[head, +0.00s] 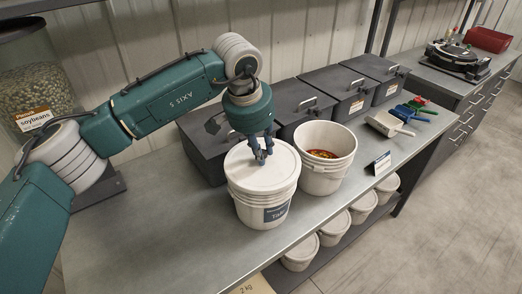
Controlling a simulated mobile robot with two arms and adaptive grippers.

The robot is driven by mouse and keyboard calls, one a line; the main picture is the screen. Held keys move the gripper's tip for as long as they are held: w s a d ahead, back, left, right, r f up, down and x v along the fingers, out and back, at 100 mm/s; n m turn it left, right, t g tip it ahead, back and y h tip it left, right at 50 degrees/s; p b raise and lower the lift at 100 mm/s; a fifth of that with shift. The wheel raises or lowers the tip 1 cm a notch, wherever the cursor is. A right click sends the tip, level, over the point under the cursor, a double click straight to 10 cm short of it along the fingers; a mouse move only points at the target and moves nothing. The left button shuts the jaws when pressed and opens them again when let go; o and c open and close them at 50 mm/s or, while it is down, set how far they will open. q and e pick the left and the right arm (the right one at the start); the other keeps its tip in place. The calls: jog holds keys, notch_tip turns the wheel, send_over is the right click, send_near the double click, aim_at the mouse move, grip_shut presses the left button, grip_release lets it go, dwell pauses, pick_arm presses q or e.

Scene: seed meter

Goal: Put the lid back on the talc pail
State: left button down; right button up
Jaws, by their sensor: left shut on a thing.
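The talc pail (248,211) is a white ribbed bucket with a dark blue label, upright near the front edge of the grey bench. Its round white lid (244,174) lies over the pail's mouth and looks about level and centred. I cannot tell whether it is pressed fully down or sits slightly above the rim. My left gripper (262,156) points down at the middle of the lid, shut on its top. The fingers hide what they grip there. My right gripper is out of view.
An open white pail (326,180) with red-orange contents stands close to the right. Dark lidded bins (342,88) line the back. Scoops (388,124) and a small card (379,164) lie to the right. A soybeans hopper (38,85) stands at the left. Lidded tubs (335,225) sit on the lower shelf.

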pick_arm(q)
jog(key=shift+f+b, duration=0.2)
jog(key=shift+b, duration=0.3)
dwell(1.0)
dwell(0.3)
jog(key=c, duration=1)
grip_release()
jog(key=shift+r, duration=0.15)
jog(key=shift+r+p, duration=2)
jog(key=shift+r, duration=1.4)
jog(key=shift+c, duration=0.2)
grip_shut()
